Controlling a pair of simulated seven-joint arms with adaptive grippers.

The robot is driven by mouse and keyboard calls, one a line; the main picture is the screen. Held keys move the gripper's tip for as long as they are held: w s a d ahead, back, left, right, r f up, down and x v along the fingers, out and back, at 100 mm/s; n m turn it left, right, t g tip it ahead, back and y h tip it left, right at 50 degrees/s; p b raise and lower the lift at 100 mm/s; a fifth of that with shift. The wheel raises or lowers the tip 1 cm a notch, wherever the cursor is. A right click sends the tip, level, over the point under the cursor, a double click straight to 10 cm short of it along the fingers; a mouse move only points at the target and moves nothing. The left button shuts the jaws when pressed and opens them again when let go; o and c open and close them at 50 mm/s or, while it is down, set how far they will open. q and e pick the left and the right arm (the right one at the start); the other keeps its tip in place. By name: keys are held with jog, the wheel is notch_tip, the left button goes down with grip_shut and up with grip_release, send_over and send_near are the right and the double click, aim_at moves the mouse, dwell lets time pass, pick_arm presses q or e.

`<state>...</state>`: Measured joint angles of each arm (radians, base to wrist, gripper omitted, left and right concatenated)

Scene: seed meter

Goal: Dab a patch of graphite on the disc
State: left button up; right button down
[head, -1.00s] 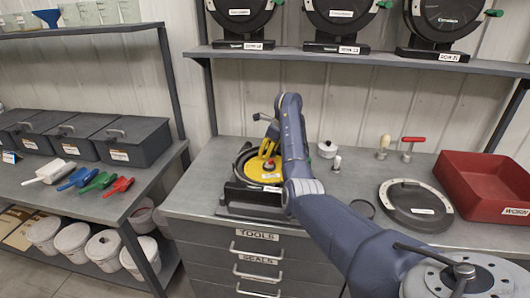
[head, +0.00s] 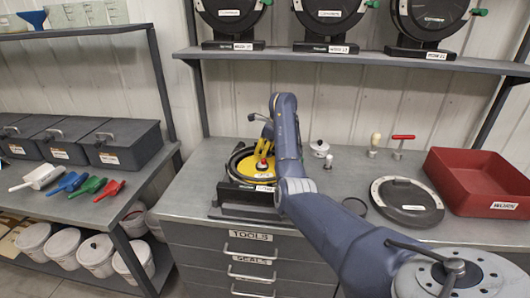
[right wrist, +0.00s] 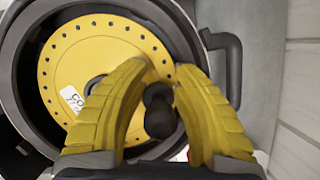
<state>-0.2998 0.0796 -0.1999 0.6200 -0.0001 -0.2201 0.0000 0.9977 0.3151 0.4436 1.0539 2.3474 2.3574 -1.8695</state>
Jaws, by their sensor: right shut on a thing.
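A yellow disc (head: 245,166) with a ring of small holes sits in a dark round housing on the bench. It also shows in the right wrist view (right wrist: 100,50), with a white label on its face. My right gripper (head: 264,152) is over the disc's right part. In the right wrist view its two yellow fingers are shut on a dark, round-ended tool (right wrist: 160,112). The tool's far end is hidden, so I cannot tell whether it touches the disc. No graphite patch can be made out. My left gripper is not in view.
A lidded white pot (head: 319,149) stands right of my arm. Behind it to the right stand a pale-handled tool (head: 374,144) and a red-handled one (head: 400,144). A round dark lid (head: 407,200) and a red tray (head: 478,180) fill the bench's right. Coloured scoops (head: 88,186) lie on the left bench.

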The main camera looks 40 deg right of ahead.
aim_at(241, 157)
jog(key=shift+w+a+f, duration=0.1)
jog(key=shift+w+a, duration=0.55)
jog(key=shift+a, duration=0.6)
jog(key=shift+w+a+r, duration=0.1)
jog(key=shift+w+a, duration=0.5)
jog(key=shift+a, duration=0.65)
jog(key=shift+w+a+f, duration=0.1)
jog(key=shift+w+a, duration=0.55)
jog(key=shift+a, duration=0.6)
jog(key=shift+s+d, duration=0.7)
jog(key=shift+d, duration=0.65)
jog(key=shift+s+d, duration=0.7)
jog(key=shift+d, duration=0.7)
jog(key=shift+s+d, duration=0.7)
jog(key=shift+d, duration=0.65)
jog(key=shift+s+d, duration=0.1)
jog(key=shift+d, duration=0.15)
jog(key=shift+a, duration=0.1)
